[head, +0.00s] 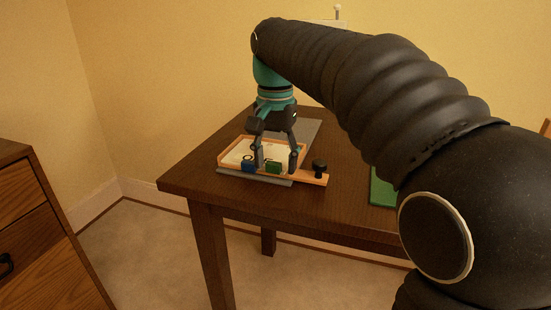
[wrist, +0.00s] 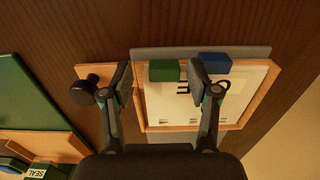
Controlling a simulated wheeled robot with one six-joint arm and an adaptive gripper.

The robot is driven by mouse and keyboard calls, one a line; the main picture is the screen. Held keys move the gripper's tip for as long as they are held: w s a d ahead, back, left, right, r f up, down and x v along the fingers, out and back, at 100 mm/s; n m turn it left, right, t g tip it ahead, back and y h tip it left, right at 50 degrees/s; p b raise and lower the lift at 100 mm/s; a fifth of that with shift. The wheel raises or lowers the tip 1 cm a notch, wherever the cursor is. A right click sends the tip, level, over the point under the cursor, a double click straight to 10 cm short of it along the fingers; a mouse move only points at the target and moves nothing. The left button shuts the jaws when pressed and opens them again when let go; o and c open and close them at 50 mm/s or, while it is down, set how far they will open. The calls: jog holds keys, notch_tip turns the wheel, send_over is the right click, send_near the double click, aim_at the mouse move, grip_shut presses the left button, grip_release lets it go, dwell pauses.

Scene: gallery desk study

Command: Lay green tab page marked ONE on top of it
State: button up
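A green tab (head: 273,167) and a blue tab (head: 249,166) stand side by side at the near edge of a shallow wood-rimmed tray (head: 224,154). They also show in the wrist view, green tab (wrist: 164,71) and blue tab (wrist: 215,64). A white page (wrist: 170,108) with black marks lies in the tray; its marking is partly hidden and I cannot read it. My gripper (head: 276,163) is open over the tray, pointing down. In the wrist view its fingers (wrist: 161,77) lie either side of the green tab, the right one near the blue tab. I see no contact.
A black knob (head: 320,167) stands on a wooden strip beside the tray. A green board (head: 382,188) lies to the right, partly behind my arm. In the wrist view a block labelled SEAL (wrist: 40,171) sits at lower left. The dark table (head: 190,185) is bare left of the tray.

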notch_tip(320, 180, up, 12)
dwell(0.7)
dwell(0.4)
